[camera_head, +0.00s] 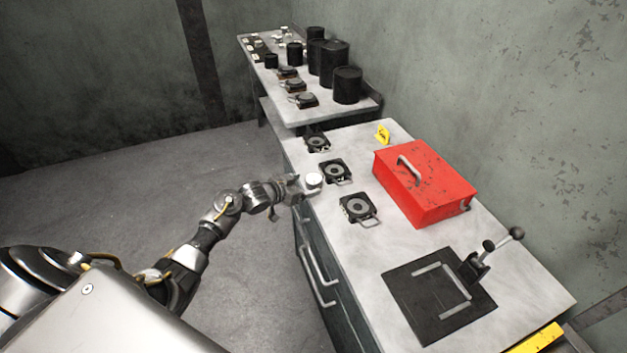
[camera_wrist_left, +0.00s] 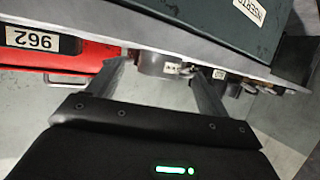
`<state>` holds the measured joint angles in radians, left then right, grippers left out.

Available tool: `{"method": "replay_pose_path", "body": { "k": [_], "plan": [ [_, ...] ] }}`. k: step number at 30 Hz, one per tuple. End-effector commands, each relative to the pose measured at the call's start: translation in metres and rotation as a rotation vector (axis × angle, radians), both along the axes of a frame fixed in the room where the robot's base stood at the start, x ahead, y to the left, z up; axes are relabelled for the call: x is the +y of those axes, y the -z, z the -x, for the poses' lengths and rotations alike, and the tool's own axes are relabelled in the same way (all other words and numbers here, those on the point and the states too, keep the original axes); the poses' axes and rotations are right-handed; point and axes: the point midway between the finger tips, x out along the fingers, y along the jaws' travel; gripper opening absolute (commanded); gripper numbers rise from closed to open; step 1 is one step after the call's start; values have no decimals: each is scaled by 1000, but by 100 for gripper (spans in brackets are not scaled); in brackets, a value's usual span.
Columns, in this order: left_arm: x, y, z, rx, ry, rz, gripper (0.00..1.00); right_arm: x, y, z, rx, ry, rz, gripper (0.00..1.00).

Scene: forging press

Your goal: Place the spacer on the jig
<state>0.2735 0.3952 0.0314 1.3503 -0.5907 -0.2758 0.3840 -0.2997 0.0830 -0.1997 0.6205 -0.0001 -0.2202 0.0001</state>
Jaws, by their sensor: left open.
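A small light-grey cylinder, which looks like the spacer (camera_head: 314,180), stands at the left edge of the bench. My left gripper (camera_head: 303,187) is open and reaches in from the left, right beside it. In the left wrist view, a grey round part (camera_wrist_left: 152,62) shows beyond and between the spread fingertips of my left gripper (camera_wrist_left: 160,76); I cannot tell if they touch it. Several black square fixtures with round grey centres, which look like jigs, lie on the bench: the near one (camera_head: 358,207), the middle one (camera_head: 335,171) and a far one (camera_head: 317,142). My right gripper is out of view.
A red metal box (camera_head: 435,190) stands right of the fixtures. A black plate (camera_head: 432,310) with a lever is at the near end of the bench (camera_head: 390,250). A yellow tag (camera_head: 382,134) stands behind the box. Black cylinders (camera_head: 334,62) stand on the far table.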

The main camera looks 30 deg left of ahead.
Motion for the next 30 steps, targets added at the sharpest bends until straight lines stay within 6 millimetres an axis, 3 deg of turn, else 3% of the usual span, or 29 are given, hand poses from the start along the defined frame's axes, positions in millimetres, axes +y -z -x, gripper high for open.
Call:
{"method": "replay_pose_path", "body": {
  "k": [6,15,30],
  "plan": [
    [-7,8,-20,0,0,1,79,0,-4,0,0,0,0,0],
    [-8,10,-22,0,0,-1,78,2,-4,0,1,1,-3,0],
    [-7,10,-21,0,-1,-1,12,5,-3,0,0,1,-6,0]
  ]
}}
